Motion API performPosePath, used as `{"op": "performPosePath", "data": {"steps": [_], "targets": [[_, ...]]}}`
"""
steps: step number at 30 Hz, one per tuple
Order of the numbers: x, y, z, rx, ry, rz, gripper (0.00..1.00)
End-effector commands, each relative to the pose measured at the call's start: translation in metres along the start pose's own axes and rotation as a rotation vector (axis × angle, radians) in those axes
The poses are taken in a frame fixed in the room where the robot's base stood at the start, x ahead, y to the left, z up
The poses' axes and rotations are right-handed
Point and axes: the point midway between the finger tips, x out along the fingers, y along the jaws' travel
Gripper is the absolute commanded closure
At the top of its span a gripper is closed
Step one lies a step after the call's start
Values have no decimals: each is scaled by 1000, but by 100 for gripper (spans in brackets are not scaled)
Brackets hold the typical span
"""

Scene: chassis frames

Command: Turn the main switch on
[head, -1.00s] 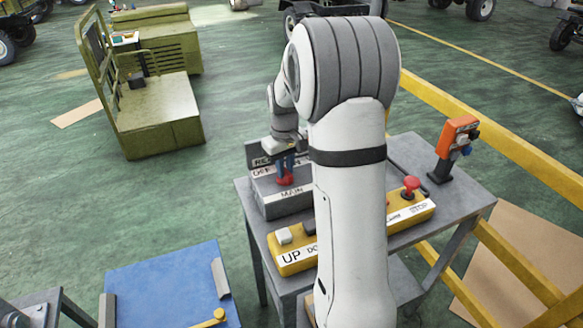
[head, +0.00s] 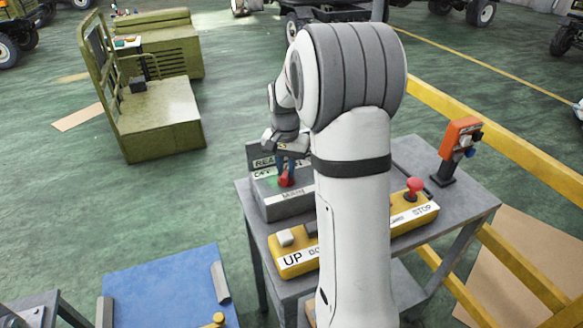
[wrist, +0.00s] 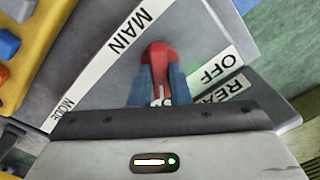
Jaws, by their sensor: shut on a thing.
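The main switch is a grey box (head: 289,208) with a white MAIN label, on the left of the grey table. Its red handle (head: 286,180) shows between my blue fingertips. In the wrist view the red handle (wrist: 157,57) sits between both fingers of my gripper (wrist: 160,88), which is shut on it. My gripper also shows in the head view (head: 286,167). A white OFF label (wrist: 216,68) lies to the right of the handle in the wrist view. A green glow shows on the box top. My fingers and wrist hide part of the box and the READY plate (head: 262,161).
A yellow control box (head: 292,262) with UP and STOP labels and a red button (head: 414,187) stands in front on the table. An orange device (head: 459,135) stands at the table's right. Yellow rails (head: 500,135) run behind.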

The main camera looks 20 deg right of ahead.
Motion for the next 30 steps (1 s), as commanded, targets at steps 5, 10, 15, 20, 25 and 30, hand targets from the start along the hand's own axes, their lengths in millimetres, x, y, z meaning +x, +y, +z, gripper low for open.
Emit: {"op": "performPosePath", "data": {"steps": [5, 10, 15, 20, 25, 30], "targets": [[-3, -1, -4, 78, 14, -7, 100], [-4, -1, -4, 119, 14, -6, 100], [-4, 0, -4, 135, 14, -6, 100], [-4, 0, -4, 137, 14, -6, 100], [-4, 0, -4, 137, 14, -6, 100], [-3, 0, -3, 136, 10, -4, 70]]}}
